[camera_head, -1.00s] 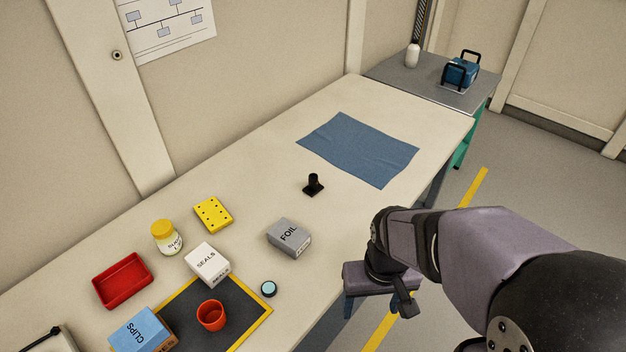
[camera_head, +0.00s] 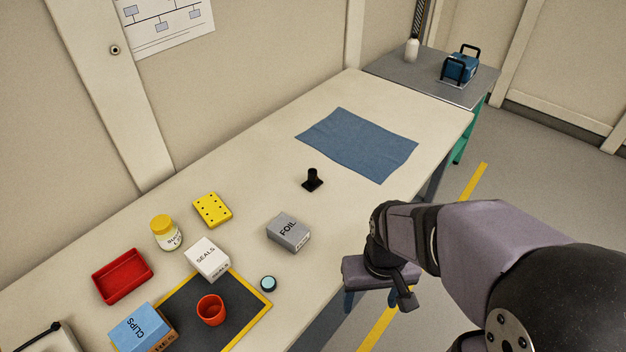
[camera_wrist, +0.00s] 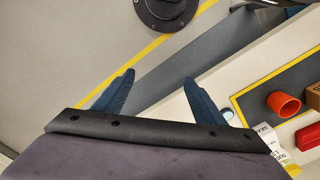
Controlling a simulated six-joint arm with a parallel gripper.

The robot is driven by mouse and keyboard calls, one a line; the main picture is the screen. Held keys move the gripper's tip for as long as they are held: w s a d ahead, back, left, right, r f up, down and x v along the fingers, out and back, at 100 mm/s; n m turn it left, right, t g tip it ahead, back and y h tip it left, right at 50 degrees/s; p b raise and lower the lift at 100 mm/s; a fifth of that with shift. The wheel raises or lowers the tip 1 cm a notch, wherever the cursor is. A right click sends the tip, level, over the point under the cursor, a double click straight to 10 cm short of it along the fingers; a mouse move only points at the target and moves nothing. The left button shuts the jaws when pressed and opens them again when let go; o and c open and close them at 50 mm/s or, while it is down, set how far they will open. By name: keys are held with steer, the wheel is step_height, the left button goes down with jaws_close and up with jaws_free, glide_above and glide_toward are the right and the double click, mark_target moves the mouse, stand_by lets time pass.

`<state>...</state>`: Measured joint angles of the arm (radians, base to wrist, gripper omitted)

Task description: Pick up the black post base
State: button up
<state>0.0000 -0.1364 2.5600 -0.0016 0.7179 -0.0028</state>
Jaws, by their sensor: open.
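The black post base (camera_head: 312,180) stands upright on the cream bench in the head view, just left of the blue cloth and beyond the grey FOIL box. It has a square foot and a short round post. It does not show in the wrist view. My gripper (camera_head: 376,290) hangs off the bench's front edge, nearer the camera and to the right of the post base. In the wrist view its two blue fingers (camera_wrist: 158,85) are spread apart with nothing between them.
The FOIL box (camera_head: 289,233) stands near the front edge. A blue cloth (camera_head: 358,144) lies flat beyond. Bench around the post base is clear.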

mark_target(314, 176)
steer(key=c, duration=0.4)
steer(key=shift+o, duration=0.2)
steer(key=w+f+t+b, duration=0.2)
steer(key=w, duration=0.6)
steer(key=w+f+t+b, duration=0.1)
steer(key=w+t, duration=0.1)
steer(key=w, duration=0.7)
steer(key=w+f+n+t+b, duration=0.1)
steer(key=w+f+t+b, duration=0.1)
steer(key=w, duration=0.7)
steer(key=shift+d+f+t+b, duration=0.35)
steer(key=shift+t, duration=0.15)
steer(key=w+a+t, duration=0.1)
steer(key=w, duration=0.2)
steer(key=w+f+t+b, duration=0.1)
steer(key=w, duration=0.2)
steer(key=w+a+n+t+y+b, duration=0.1)
steer(key=w, duration=0.3)
steer(key=shift+a+f, duration=0.25)
steer(key=shift+a, duration=0.05)
steer(key=w+a+t+y, duration=0.1)
steer(key=w, duration=0.1)
steer(key=w+a+n+y+b, duration=0.1)
steer(key=w, duration=0.1)
steer(key=w+a+t+b, duration=0.1)
steer(key=w+a, duration=0.1)
steer(key=shift+w+f+t+y, duration=0.2)
steer(key=shift+f+t+y, duration=0.1)
steer(key=shift+y, duration=0.1)
steer(key=shift+w+a+n, duration=0.3)
